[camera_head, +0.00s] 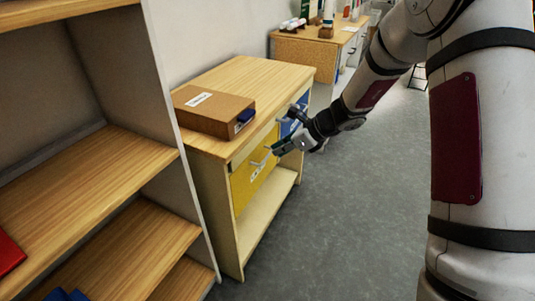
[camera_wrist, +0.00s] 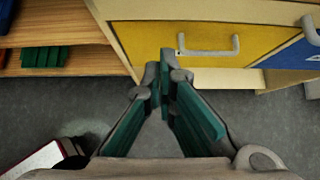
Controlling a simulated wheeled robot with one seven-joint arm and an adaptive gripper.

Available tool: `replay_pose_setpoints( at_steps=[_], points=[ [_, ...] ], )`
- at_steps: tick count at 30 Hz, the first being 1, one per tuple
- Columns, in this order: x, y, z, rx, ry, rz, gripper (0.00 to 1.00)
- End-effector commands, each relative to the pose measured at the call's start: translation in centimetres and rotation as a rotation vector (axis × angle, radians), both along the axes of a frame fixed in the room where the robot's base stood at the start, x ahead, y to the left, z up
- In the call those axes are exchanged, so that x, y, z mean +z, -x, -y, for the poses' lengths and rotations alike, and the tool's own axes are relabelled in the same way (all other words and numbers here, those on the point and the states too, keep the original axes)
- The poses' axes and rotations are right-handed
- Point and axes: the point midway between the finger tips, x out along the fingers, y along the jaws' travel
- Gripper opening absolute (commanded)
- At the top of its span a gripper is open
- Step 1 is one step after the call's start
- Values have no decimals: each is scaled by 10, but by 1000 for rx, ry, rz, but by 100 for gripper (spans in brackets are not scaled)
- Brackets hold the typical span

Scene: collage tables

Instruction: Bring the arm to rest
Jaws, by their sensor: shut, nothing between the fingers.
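My gripper (camera_head: 280,147) is shut and empty at the end of my outstretched arm. In the head view it is in front of the yellow drawer (camera_head: 243,187) of a wooden cabinet (camera_head: 240,85). In the wrist view the green fingers of my gripper (camera_wrist: 166,62) come together below the handle (camera_wrist: 208,48) of the yellow drawer (camera_wrist: 140,38). Gaps to the drawer front are hard to judge. The drawer looks closed. A blue drawer (camera_wrist: 290,58) is beside it.
A brown box (camera_head: 213,112) with a white label lies on the cabinet top. An open shelf (camera_head: 100,185) stands at the left, with a red item (camera_head: 8,254) on it. Another desk (camera_head: 305,48) stands farther back. The grey floor (camera_head: 350,215) in the middle is clear.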

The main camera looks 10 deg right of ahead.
Motion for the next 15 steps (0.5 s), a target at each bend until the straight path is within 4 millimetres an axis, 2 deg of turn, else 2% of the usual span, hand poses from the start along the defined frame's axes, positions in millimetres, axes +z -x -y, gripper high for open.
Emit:
replay_pose_setpoints(
  at_steps=[3, 6, 13, 15],
  points=[
    [14, 8, 11, -1, 0, 0, 0],
    [20, 12, 18, -2, 0, -1, 0],
    [28, 16, 21, 8, 4, 3, 0],
    [37, 21, 19, 36, 20, 20, 0]
  ],
)
